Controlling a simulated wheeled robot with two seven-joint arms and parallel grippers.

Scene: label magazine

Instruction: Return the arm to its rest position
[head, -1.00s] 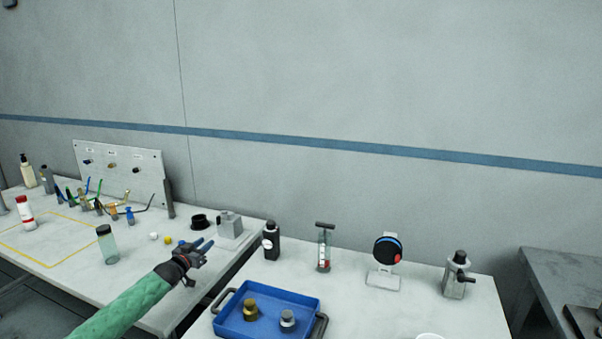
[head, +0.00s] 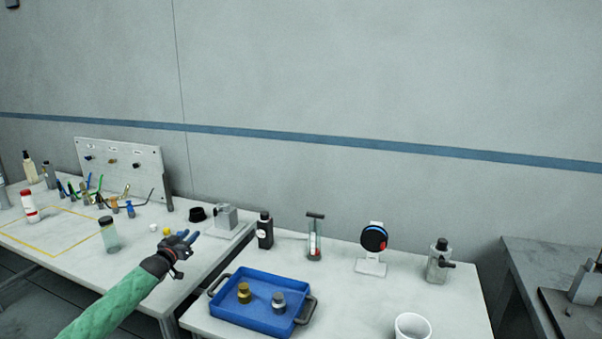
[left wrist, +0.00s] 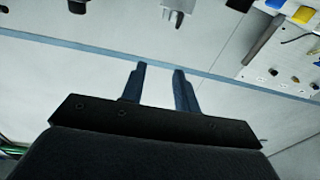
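My left arm, in a green sleeve, comes in from the lower left of the head view. Its gripper (head: 190,238) hangs over the right end of the left table, in front of a grey block device (head: 227,217). In the left wrist view the two dark blue fingers of this gripper (left wrist: 160,70) stand apart with nothing between them. My right arm and gripper do not show in either view.
A blue tray (head: 228,308) with a brass and a grey cap lies on the right table, near a white cup (head: 412,327). A black bottle (head: 265,232), a tape dispenser (head: 373,242) and a clear bottle (head: 439,262) stand behind. A glass jar (head: 109,236) stands left of the arm.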

